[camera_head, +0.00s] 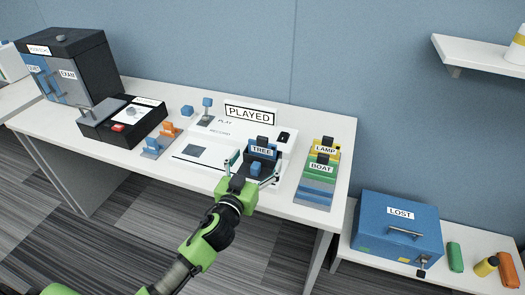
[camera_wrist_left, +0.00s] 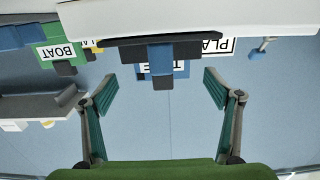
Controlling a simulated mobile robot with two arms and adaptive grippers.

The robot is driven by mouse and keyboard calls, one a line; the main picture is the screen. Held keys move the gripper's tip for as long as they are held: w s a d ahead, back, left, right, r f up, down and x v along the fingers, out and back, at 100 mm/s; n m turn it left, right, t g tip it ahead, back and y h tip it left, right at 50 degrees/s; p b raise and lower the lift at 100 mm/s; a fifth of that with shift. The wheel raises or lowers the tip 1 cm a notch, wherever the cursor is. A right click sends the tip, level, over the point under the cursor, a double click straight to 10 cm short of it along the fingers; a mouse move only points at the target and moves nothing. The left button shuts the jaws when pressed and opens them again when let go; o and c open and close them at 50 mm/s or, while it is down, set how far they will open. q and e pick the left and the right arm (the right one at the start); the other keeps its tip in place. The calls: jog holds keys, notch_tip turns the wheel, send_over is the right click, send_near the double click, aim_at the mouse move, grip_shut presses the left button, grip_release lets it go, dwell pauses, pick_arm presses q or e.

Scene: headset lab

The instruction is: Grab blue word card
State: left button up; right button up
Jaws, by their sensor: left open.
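The blue word card reading TREE (camera_head: 263,153) stands upright in a dark slot on the white machine marked PLAYED, with a black tab on top and a blue block in front. It also shows upside down in the left wrist view (camera_wrist_left: 180,69), partly hidden by a dark bar and the blue block. My left gripper (camera_head: 252,172) is open and empty in front of it. In the left wrist view the fingers (camera_wrist_left: 160,90) are spread to either side of the card, apart from it. My right gripper is not in view.
The white machine (camera_head: 205,135) sits on the white table (camera_head: 340,185). LAMP (camera_head: 326,149) and BOAT (camera_head: 320,168) cards stand in a rack to its right. A black device (camera_head: 135,125) stands left. A blue LOST box (camera_head: 395,225) sits on a lower shelf at right.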

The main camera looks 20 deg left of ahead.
aim_at(262, 148)
pick_arm(q)
jog(key=w, duration=0.2)
jog(key=w+p, duration=0.1)
jog(key=w, duration=0.2)
jog(key=shift+a+r, duration=0.1)
jog(key=shift+r, duration=0.1)
jog(key=shift+w+f, duration=0.1)
jog(key=shift+w, duration=0.45)
jog(key=c, duration=1.2)
